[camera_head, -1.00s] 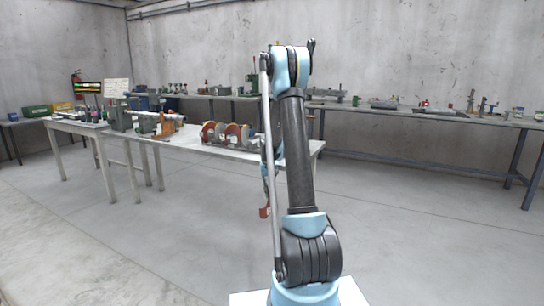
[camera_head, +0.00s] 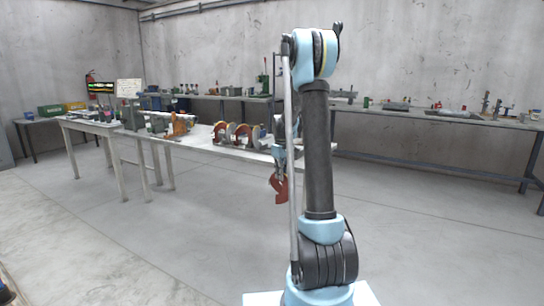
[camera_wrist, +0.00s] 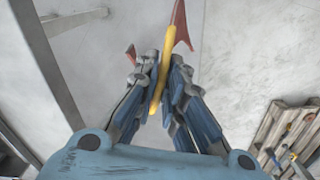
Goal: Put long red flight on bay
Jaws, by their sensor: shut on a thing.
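My gripper (camera_wrist: 165,85) is shut on a red flight with a yellow edge. In the wrist view the yellow edge (camera_wrist: 162,75) runs between the fingers and the red part (camera_wrist: 181,22) sticks out beyond the tips. In the head view the red flight (camera_head: 281,190) hangs below my gripper (camera_head: 279,165), in the air beside the right end of the light-topped table (camera_head: 195,140). Its full length cannot be told. Curved red flights with pale rims (camera_head: 243,133) stand on that table. I cannot tell which place is the bay.
A bench (camera_head: 420,113) with tools and small parts runs along the back wall. A wooden pallet (camera_wrist: 265,140) with small items shows at the lower right of the wrist view. The floor (camera_head: 200,235) in front of the table is clear.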

